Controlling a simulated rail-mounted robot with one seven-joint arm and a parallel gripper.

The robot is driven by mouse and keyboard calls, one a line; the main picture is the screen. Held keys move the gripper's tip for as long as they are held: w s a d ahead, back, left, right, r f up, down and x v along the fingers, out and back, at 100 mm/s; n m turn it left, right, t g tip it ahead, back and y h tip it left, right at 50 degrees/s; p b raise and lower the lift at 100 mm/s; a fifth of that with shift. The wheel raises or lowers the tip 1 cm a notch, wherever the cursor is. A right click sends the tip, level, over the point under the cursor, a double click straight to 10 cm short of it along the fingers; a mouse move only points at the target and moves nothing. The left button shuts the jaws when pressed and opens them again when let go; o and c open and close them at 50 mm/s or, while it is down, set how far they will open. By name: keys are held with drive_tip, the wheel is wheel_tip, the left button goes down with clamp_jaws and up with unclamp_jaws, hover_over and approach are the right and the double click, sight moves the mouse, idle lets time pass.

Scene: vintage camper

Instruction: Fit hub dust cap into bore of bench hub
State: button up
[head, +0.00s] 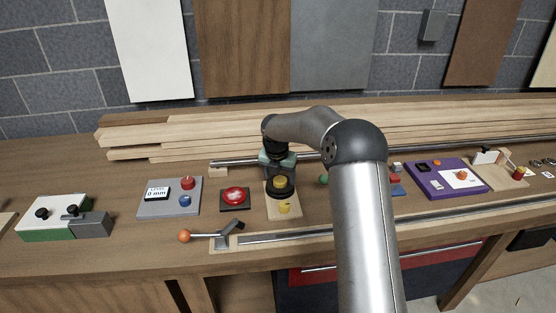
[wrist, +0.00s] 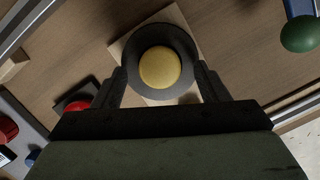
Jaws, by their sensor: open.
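The bench hub is a dark round ring (wrist: 190,50) on a pale wooden board (wrist: 122,47). The hub also shows in the head view (head: 283,192). The yellow round dust cap (wrist: 160,67) sits centred within the dark ring; how deep it is seated I cannot tell. It also shows in the head view (head: 280,182). My gripper (head: 278,170) is directly above the hub, pointing down. Its two fingers are open, one on each side of the hub and cap, with visible space between them and the cap.
A smaller yellow spot or piece (head: 284,208) shows on the board's front part. A red button box (head: 235,196) stands left of the hub, and an orange-knobbed lever (head: 184,236) in front left. A green ball (wrist: 300,33) is to the right. Rails run behind and in front.

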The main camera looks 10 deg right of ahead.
drive_tip(key=b+v, duration=0.1)
drive_tip(key=v, duration=1.5)
drive_tip(key=shift+r+b, duration=0.2)
drive_tip(key=shift+b, duration=0.15)
drive_tip(key=shift+s, duration=0.15)
drive_tip(key=s+f+m, duration=0.3)
drive_tip(key=s+m, duration=0.7)
drive_tip(key=s, duration=0.3)
drive_tip(key=s+d+f+m+g, duration=0.1)
drive_tip(key=s+f+m, duration=0.2)
drive_tip(key=s+m, duration=0.7)
drive_tip(key=s+d+f+m+y, duration=0.1)
drive_tip(key=s+f+m, duration=0.2)
drive_tip(key=s+m, duration=0.7)
drive_tip(key=s, duration=0.7)
drive_tip(key=shift+s, duration=0.4)
drive_tip(key=shift+f, duration=0.1)
